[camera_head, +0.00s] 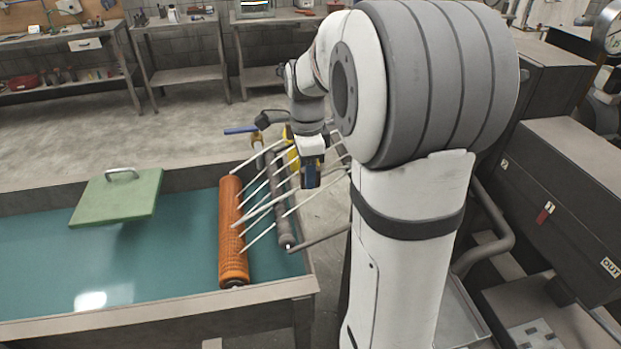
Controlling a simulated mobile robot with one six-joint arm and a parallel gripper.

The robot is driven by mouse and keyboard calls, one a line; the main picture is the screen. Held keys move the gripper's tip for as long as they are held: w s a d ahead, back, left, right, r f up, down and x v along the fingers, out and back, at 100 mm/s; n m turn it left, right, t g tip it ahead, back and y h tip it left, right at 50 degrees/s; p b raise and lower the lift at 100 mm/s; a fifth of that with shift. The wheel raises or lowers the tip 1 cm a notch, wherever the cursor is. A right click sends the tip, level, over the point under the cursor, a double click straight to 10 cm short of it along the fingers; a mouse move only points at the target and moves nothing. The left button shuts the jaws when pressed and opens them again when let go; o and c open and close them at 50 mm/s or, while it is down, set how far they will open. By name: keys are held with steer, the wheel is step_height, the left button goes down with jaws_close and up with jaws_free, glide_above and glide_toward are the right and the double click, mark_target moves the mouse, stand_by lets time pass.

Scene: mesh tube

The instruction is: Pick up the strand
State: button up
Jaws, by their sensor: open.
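Several thin pale strands (258,234) run slantwise from an orange mesh tube (233,235) toward the right, across a grey bar (277,205). They lie roughly side by side; I cannot tell which one is the strand in the task. My gripper (311,184) points down at the right ends of the upper strands, apparently above them. Its jaws are open, though the fingers look small and dark here. I see no strand held between them. The gripper and my arm hide some of the strands' right ends.
The tube and bar stand at the right end of a long trough (150,305) with teal liquid or lining. A green lid (118,197) with a metal handle is at its left. Dark cabinets (565,170) stand at the right. Workbenches (180,75) line the back wall, with open floor before them.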

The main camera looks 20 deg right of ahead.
step_height(320, 180, down, 4)
steer(key=shift+a+f, duration=0.1)
steer(key=shift+c, duration=0.5)
jaws_close()
